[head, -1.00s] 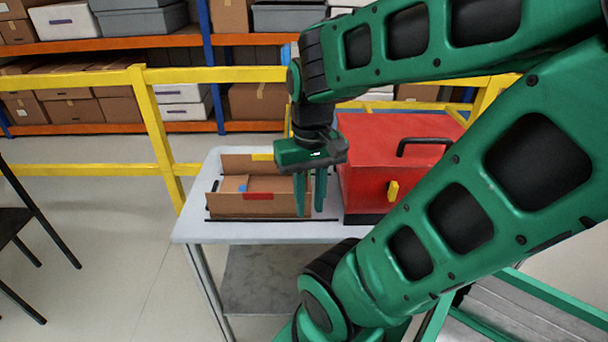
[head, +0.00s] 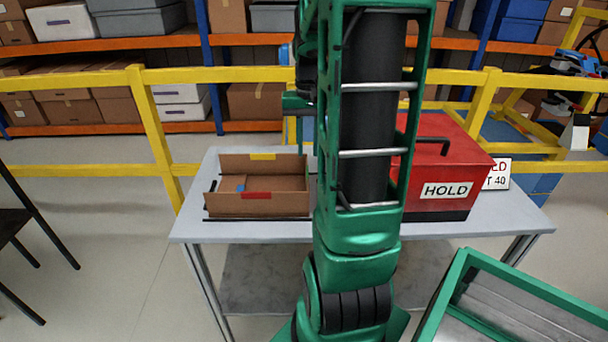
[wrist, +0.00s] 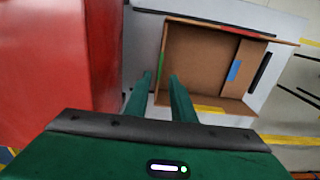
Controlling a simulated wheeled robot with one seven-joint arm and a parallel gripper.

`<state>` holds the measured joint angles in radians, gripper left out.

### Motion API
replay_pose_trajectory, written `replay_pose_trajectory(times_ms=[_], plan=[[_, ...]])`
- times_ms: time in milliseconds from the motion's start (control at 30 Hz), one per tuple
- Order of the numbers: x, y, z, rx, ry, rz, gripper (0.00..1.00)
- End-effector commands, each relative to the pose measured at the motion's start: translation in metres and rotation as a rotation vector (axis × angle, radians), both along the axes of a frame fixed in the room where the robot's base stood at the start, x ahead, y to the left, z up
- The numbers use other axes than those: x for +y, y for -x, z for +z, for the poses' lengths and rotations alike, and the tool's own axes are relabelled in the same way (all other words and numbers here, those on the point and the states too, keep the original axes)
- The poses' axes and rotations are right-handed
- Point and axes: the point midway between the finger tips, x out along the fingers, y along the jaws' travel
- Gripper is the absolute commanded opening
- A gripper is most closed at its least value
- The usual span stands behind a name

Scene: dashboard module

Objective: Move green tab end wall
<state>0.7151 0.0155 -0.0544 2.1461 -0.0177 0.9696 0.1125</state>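The brown cardboard box (head: 284,204) sits on the grey table. Its near wall has a red tab (head: 256,195), its far wall a yellow tab (head: 262,156). The end panel with the blue tab (wrist: 234,70) appears to lean inward.
A red case (head: 440,165) with a HOLD label stands right of the box, close beside my gripper in the wrist view (wrist: 55,60). Dark strips edge the box on the table (head: 190,232). A yellow rail (head: 220,75) runs behind.

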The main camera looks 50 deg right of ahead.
Motion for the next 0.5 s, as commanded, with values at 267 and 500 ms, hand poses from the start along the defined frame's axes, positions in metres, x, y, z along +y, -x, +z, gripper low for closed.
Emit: replay_pose_trajectory(times_ms=[267,500], plan=[[0.002,0.001,-0.05,0.005,-0.004,0.002,0.23],[0.002,0.001,-0.082,0.003,-0.002,0.003,0.23]])
